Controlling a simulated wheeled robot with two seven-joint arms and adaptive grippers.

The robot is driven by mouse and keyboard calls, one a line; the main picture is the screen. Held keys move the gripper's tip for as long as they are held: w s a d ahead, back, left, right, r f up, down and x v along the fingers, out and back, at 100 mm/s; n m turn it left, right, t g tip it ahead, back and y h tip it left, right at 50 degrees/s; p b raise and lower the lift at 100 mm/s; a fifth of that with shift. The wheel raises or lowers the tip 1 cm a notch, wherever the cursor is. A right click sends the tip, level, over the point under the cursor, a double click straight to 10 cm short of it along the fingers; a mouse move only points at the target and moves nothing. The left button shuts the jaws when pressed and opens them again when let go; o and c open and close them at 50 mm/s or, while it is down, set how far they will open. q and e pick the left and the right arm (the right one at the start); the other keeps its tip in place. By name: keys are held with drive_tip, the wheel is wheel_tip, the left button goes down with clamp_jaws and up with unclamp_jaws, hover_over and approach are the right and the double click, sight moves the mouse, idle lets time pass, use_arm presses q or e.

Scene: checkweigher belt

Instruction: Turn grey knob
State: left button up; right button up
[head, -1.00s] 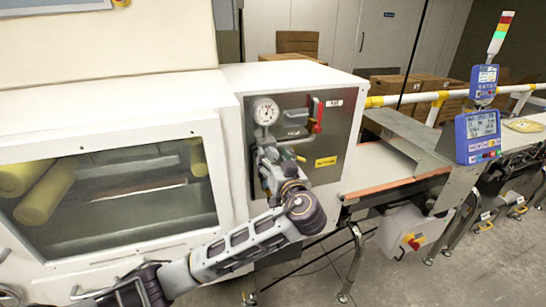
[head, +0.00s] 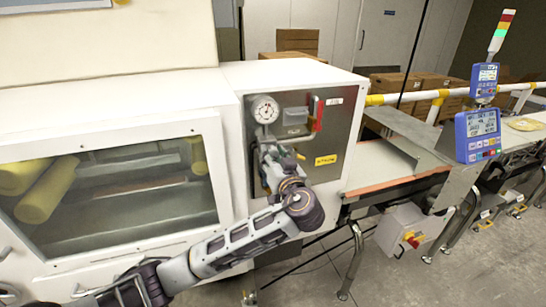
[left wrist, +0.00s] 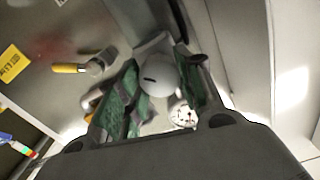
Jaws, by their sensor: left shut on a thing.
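The grey knob (left wrist: 162,76) is round with a dark slot-like mark on its face, and it shows in the left wrist view. My left gripper (left wrist: 158,92) has one green-padded finger on each side of it and is shut on it. In the head view my left gripper (head: 268,152) is at the grey panel (head: 335,140), below the white dial gauge (head: 265,109), and hides the knob there. The gauge also shows in the left wrist view (left wrist: 183,114), partly behind a finger. My right gripper is not in view.
A red lever (head: 318,115) is right of the gauge. A small yellow-tipped valve handle (left wrist: 72,68) is beside the gripper. A yellow label (head: 326,160) is on the panel. The conveyor belt (head: 395,185) and blue display units (head: 478,135) stand to the right.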

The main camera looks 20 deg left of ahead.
use_arm(q)
drive_tip(key=shift+m, duration=0.5)
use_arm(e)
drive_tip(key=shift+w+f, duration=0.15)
use_arm(q)
drive_tip(key=shift+m, duration=0.5)
drive_tip(key=shift+m+p, duration=0.35)
drive_tip(key=shift+m, duration=0.75)
drive_tip(key=shift+r+m+p, duration=0.1)
drive_tip(key=shift+m+p, duration=0.35)
drive_tip(key=shift+m, duration=0.25)
drive_tip(key=shift+m+p, duration=0.85)
drive_tip(key=shift+m, duration=0.25)
drive_tip(key=shift+m+p, duration=0.6)
drive_tip(key=shift+m, duration=0.1)
drive_tip(key=shift+m+p, duration=1)
drive_tip(key=shift+m, duration=0.3)
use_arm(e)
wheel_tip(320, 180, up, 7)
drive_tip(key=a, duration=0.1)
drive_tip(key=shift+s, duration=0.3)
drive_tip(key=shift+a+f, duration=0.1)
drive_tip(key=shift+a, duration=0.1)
